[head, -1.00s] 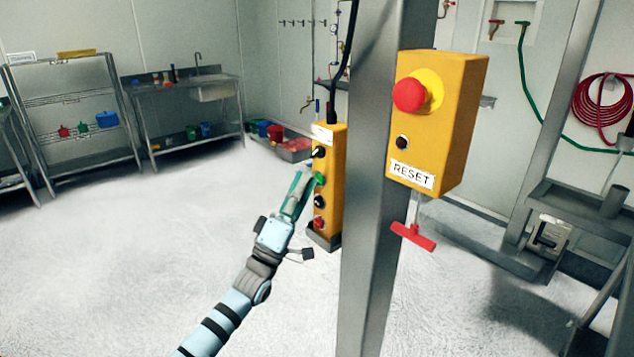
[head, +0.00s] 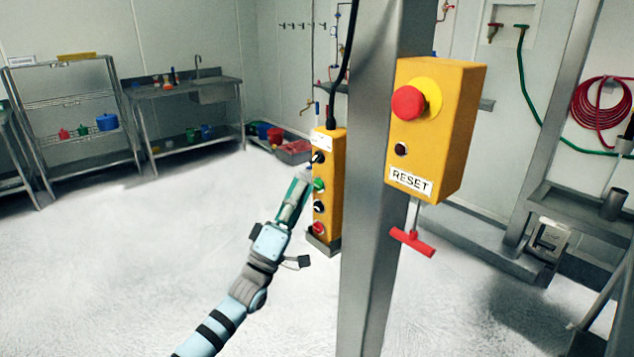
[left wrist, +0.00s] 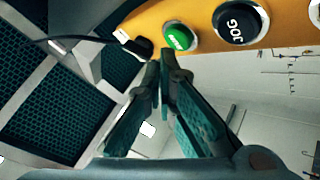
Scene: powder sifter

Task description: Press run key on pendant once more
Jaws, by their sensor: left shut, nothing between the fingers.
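The yellow pendant (head: 329,190) hangs upright on a black cable, left of the grey post. Its front has a black switch (head: 318,157), a green key (head: 319,184), a black button (head: 318,207) and a red button (head: 318,228). My left gripper (head: 305,176) is shut and empty, its tips just left of the green key. In the left wrist view the green key (left wrist: 180,37) and the black JOG button (left wrist: 239,23) sit on the orange face, and the fingertips (left wrist: 161,72) are just below the green key, seemingly apart from it. My right gripper is not in view.
The grey post (head: 372,190) stands right beside the pendant. A yellow RESET box (head: 436,130) with a red mushroom button is mounted on it, with a red T-handle (head: 411,242) below. A shelf (head: 75,120) and sink bench (head: 185,105) are at the back left. The floor between is clear.

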